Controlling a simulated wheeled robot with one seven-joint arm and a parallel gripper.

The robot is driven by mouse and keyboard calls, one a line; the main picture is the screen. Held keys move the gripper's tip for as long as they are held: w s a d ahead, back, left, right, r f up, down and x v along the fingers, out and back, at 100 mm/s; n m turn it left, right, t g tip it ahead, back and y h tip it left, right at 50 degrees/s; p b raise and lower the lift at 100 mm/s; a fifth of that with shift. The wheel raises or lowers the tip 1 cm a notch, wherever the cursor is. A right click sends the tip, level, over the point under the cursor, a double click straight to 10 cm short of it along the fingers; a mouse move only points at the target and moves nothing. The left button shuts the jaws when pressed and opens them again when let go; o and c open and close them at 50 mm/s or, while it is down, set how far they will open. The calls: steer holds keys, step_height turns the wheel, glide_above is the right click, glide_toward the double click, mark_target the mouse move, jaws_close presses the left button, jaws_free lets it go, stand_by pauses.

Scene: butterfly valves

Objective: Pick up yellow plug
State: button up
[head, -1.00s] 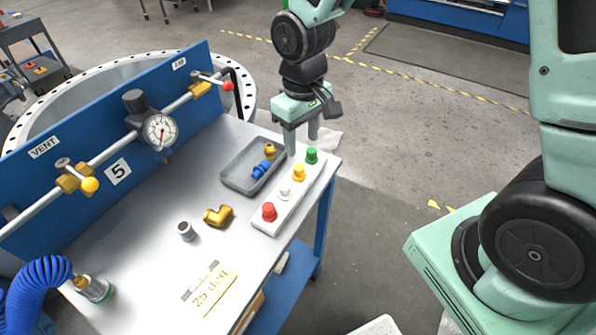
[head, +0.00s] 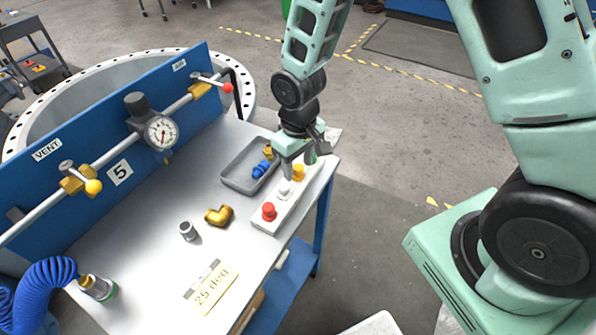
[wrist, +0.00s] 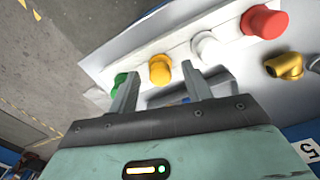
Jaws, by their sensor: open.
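The yellow plug (head: 298,172) stands on a white strip (head: 262,222) near the table's right edge. In the wrist view the yellow plug (wrist: 160,69) shows just beyond and between the fingertips. My gripper (head: 294,168) is open and points down over the strip; in the wrist view its two fingers (wrist: 157,82) are spread with nothing between them. The white plug (wrist: 206,48) is close to the right finger and the green plug (wrist: 120,80) is beside the left finger. The green plug is mostly hidden by my gripper in the head view.
A red plug (head: 269,211) stands at the strip's near end. A grey tray (head: 232,180) with blue and brass fittings lies left of the strip. A brass elbow (head: 218,215) and grey fitting (head: 188,231) lie on the table. A blue panel with pipe and gauge (head: 161,132) stands behind.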

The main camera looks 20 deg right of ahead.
steer(key=c, duration=1)
steer(key=shift+r, duration=0.1)
steer(key=shift+c, duration=0.2)
